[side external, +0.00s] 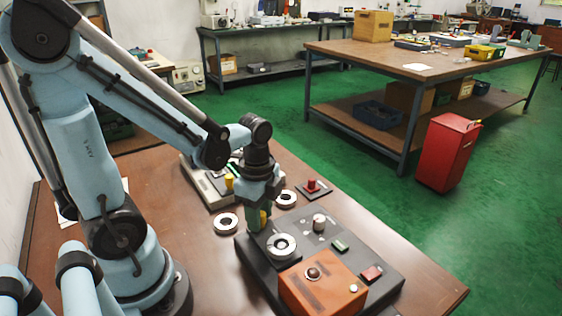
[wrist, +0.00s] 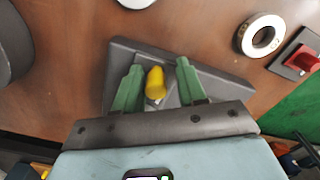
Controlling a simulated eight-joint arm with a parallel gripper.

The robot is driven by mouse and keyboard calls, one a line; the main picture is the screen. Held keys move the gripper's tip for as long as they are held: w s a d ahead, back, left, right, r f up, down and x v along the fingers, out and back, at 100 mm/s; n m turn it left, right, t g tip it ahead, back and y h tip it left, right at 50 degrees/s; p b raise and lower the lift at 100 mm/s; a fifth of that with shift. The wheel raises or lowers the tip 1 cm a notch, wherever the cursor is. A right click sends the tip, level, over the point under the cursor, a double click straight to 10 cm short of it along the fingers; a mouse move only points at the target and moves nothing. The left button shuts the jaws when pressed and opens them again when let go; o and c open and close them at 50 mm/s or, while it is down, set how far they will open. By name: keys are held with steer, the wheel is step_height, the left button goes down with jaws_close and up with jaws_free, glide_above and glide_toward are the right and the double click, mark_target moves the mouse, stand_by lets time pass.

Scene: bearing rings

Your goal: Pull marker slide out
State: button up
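A yellow upright piece (wrist: 155,82), which I take to be the marker slide's handle, stands at a corner of the dark base plate (wrist: 205,70). My gripper (wrist: 158,65) has its two green fingers on either side of this piece, with a visible gap on each side. In the side external view my gripper (side external: 257,222) points down at the back-left corner of the dark fixture base (side external: 375,288), and a bit of the yellow piece (side external: 264,218) shows beside the fingers. The piece's lower part and the slide itself are mostly hidden.
The base carries a metal ring (side external: 281,246), a round knob (side external: 319,222), an orange box (side external: 322,287) and green and red buttons. Loose rings (side external: 226,223) and a red button block (side external: 314,187) lie nearby. A grey fixture with another yellow peg (side external: 229,182) stands behind.

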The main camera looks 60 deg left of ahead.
steer(key=shift+d, duration=0.1)
steer(key=shift+s+r, duration=0.1)
steer(key=shift+r, duration=3.4)
steer(key=w+d+r+n+t, duration=0.1)
steer(key=n+t, duration=0.1)
steer(key=n, duration=0.2)
steer(key=w+d+n+t, duration=0.1)
steer(key=n+t, duration=0.1)
steer(key=n, duration=0.2)
steer(key=w+d+r+n+t, duration=0.1)
steer(key=d+n+t, duration=0.1)
steer(key=n+t, duration=0.1)
steer(key=shift+w+r+n, duration=0.2)
steer(key=shift+r+n, duration=0.15)
steer(key=shift+n, duration=0.15)
